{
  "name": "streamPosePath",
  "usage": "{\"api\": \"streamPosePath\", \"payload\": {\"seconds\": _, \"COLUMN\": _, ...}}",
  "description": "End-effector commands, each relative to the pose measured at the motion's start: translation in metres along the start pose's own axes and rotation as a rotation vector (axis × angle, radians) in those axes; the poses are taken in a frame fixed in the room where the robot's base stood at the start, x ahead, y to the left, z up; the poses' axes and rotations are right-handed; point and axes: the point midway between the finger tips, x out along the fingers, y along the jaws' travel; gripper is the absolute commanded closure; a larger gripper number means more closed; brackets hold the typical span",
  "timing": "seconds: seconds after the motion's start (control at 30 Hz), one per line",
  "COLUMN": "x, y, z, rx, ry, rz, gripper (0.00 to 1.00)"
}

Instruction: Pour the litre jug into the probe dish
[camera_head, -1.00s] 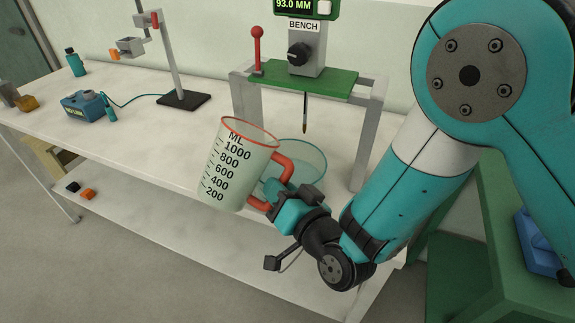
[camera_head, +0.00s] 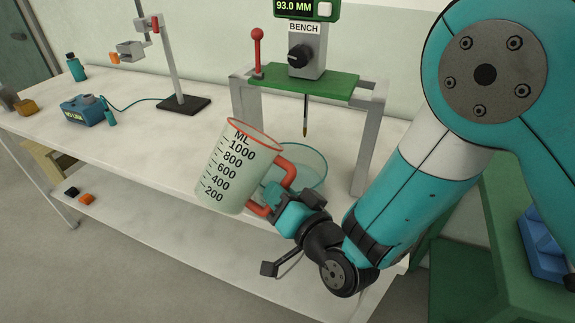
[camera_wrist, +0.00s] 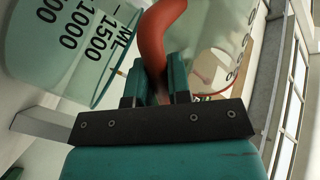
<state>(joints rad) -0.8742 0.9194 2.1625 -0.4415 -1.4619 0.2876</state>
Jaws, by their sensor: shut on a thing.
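The litre jug (camera_head: 228,172) is a pale, see-through measure with a red rim, a red handle and black marks up to 1000. It is held up in front of the bench, leaning to the right. My gripper (camera_head: 274,197) is shut on its handle, which also shows between the fingers in the wrist view (camera_wrist: 158,40). The probe dish (camera_head: 312,168) is a clear, teal-rimmed vessel on the bench, behind and right of the jug and partly hidden by it. In the wrist view the dish (camera_wrist: 70,45) carries marks including 1500. I cannot tell the jug's contents.
A green-topped bench stand (camera_head: 310,82) with a dial and a thin hanging probe (camera_head: 305,118) stands over the dish; its display reads 93.0 MM. A clamp stand (camera_head: 180,75) and a blue box (camera_head: 84,108) stand left. The white bench top (camera_head: 140,135) between is clear.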

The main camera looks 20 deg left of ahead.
Motion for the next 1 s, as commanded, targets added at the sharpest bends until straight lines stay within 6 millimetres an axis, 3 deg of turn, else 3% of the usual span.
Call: {"api": "streamPosePath", "payload": {"seconds": 1.0, "x": 0.0001, "y": 0.0027, "z": 0.0069, "rx": 0.112, "ry": -0.006, "rz": -0.004, "gripper": 1.00}}
